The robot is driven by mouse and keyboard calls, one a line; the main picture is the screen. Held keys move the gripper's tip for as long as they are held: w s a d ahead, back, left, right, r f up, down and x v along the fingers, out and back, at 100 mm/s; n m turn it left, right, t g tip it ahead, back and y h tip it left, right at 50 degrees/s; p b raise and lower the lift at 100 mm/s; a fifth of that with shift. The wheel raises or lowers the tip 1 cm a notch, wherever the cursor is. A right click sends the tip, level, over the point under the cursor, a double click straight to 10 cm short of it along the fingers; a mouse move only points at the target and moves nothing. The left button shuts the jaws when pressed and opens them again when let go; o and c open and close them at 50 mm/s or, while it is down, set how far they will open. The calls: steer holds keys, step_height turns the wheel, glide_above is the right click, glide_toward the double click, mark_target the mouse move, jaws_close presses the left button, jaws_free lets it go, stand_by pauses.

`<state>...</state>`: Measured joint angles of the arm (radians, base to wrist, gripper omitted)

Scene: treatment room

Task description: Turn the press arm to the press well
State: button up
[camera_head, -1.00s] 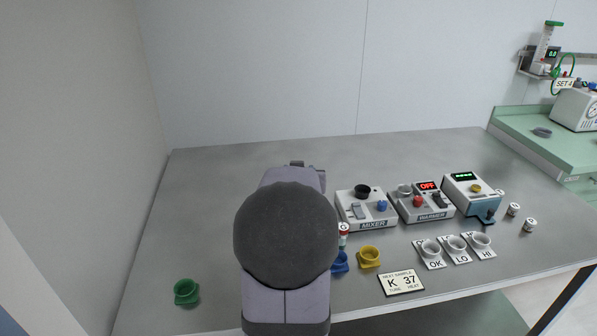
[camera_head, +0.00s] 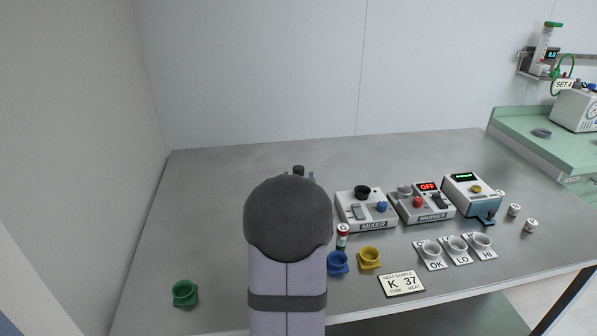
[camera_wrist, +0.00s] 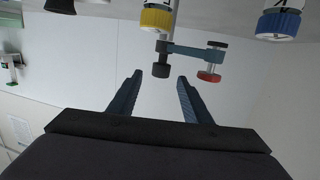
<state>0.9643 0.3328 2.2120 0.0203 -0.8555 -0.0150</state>
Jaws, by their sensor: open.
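The press arm (camera_wrist: 190,50) is a teal bar in the wrist view, with a black knob (camera_wrist: 161,66) at its left end and a red-ended post (camera_wrist: 210,76) at its right end. My gripper (camera_wrist: 159,76) is open, its two blue fingers reaching towards the black knob. The knob appears between the fingertips, and I see no contact. In the head view a black knob (camera_head: 298,170) shows just beyond my arm, with the blue fingertips on either side. My arm hides the rest of the press there. I cannot make out which part is the press well.
A mixer (camera_head: 366,209), a warmer (camera_head: 421,203) and a blue-white device (camera_head: 470,196) stand to the right. A green cup (camera_head: 185,293) is at left. The back left table is clear.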

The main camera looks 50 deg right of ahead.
mark_target(299, 167)
steer(key=shift+s+a+f+t+h, duration=0.25)
steer(key=shift+a+f+t+h, duration=0.15)
steer(key=shift+a+h, duration=0.15)
steer(key=shift+d+r, duration=0.1)
steer(key=shift+p+x, duration=0.75)
steer(key=shift+x, duration=2.9)
jaws_close()
